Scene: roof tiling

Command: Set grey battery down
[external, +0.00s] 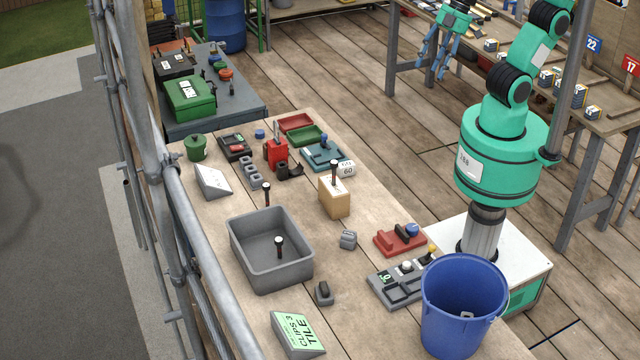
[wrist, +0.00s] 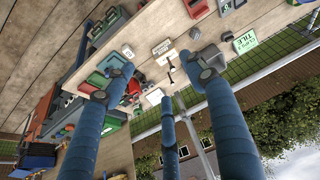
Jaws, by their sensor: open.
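My gripper (external: 434,66) hangs at the top of the external view, high and well away from the near workbench. Its blue fingers are spread with nothing between them, as the wrist view (wrist: 155,80) also shows. A small ribbed grey block (external: 348,240) sits on the bench right of the grey tub. Another small grey block with a dark top (external: 323,292) sits in front of the tub. I cannot tell for sure which is the grey battery. A grey charger-like unit (external: 400,287) lies near the bench's right edge, beside a red one (external: 398,240).
The grey tub (external: 245,262) holds an upright dark-handled tool. A blue bucket (external: 460,310) stands at the front right. A wooden block (external: 335,199) with a dark handle stands mid-bench. A green sloped sign (external: 297,334) is at the front. Scaffold poles run along the left.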

